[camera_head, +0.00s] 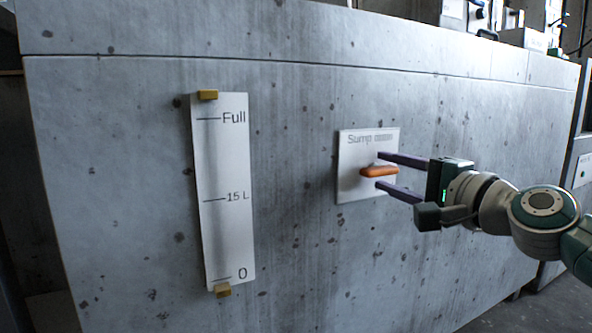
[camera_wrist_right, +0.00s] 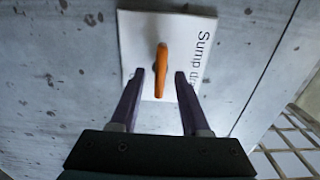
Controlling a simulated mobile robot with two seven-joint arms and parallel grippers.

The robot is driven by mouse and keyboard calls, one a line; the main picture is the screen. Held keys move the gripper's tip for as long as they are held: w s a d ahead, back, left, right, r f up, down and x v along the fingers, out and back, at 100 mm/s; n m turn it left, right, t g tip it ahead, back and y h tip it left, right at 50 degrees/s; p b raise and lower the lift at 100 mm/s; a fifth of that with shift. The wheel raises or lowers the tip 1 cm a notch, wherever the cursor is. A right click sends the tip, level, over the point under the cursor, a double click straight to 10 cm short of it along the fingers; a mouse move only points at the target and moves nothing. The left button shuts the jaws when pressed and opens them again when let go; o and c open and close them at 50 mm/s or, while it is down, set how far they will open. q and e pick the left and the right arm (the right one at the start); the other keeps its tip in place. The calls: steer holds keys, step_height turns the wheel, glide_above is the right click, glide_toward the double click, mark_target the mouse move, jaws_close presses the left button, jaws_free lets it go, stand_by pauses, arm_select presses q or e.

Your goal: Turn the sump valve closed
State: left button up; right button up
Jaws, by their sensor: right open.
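The sump valve handle (camera_head: 379,171) is an orange lever lying roughly horizontal on a white plate (camera_head: 350,182) labelled "Sump" on the concrete wall. My right gripper (camera_head: 378,171) is open, with one dark purple finger above the handle and one below it in the head view. In the right wrist view the orange handle (camera_wrist_right: 161,70) shows between and just beyond the tips of the open right gripper (camera_wrist_right: 168,74), with gaps on both sides. Whether the fingertips reach past the handle's front is hard to tell. My left gripper is not in view.
A white level gauge (camera_head: 223,190) marked Full, 15 L and 0 hangs on the concrete wall (camera_head: 120,200) left of the plate, held by yellow clips. The wall around the plate is otherwise clear. Equipment stands on the ledge at the top right.

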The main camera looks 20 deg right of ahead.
steer(key=s, duration=1)
steer(key=shift+d+p, duration=0.4)
steer(key=shift+p, duration=0.05)
